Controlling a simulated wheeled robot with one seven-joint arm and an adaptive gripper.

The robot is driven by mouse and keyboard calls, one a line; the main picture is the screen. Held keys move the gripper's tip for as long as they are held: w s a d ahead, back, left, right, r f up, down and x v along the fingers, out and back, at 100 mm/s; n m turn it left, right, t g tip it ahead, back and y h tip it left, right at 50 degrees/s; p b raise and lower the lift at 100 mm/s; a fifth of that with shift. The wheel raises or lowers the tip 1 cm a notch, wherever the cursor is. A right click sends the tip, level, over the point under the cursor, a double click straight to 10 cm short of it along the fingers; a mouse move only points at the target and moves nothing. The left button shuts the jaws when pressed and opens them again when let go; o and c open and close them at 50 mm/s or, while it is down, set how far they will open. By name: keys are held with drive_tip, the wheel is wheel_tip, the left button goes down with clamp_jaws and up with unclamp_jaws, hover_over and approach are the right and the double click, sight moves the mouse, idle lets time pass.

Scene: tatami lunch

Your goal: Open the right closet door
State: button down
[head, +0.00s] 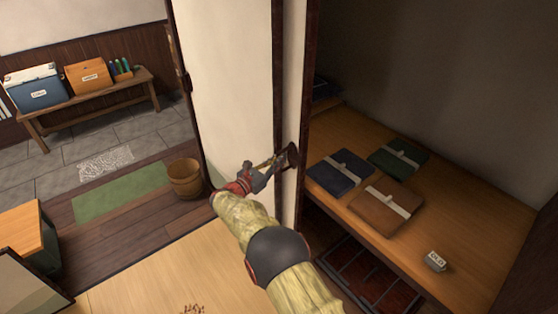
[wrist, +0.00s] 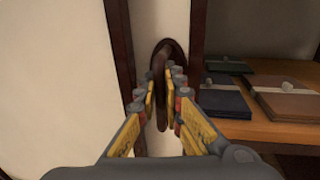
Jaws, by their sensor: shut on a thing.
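The right closet door shows as a narrow pale panel (head: 294,75) with a dark edge, beside a wider pale panel (head: 230,80) on its left. The closet is open to the right of this edge. A dark brown pull handle (head: 291,154) stands out from the narrow panel; it also shows in the wrist view (wrist: 160,60). My gripper (head: 271,166) is shut on this handle, its yellow-sided fingers on either side of it in the wrist view (wrist: 162,88). The fingers hide part of the handle.
Inside the closet, a wooden shelf (head: 475,235) bears blue (head: 340,175), green (head: 398,158) and brown (head: 386,205) folded bundles and a small grey tagged object (head: 435,261). A wooden bucket (head: 185,180) stands left of the doors. A bench (head: 90,107) holds boxes further back.

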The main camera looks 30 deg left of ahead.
drive_tip(key=shift+a+r, duration=0.1)
drive_tip(key=shift+r, duration=0.35)
drive_tip(key=c, duration=2.1)
unclamp_jaws()
drive_tip(key=shift+o, duration=0.9)
drive_tip(key=s+a, duration=0.2)
drive_tip(key=s, duration=1)
drive_tip(key=shift+a+f, duration=0.15)
drive_tip(key=shift+f, duration=0.3)
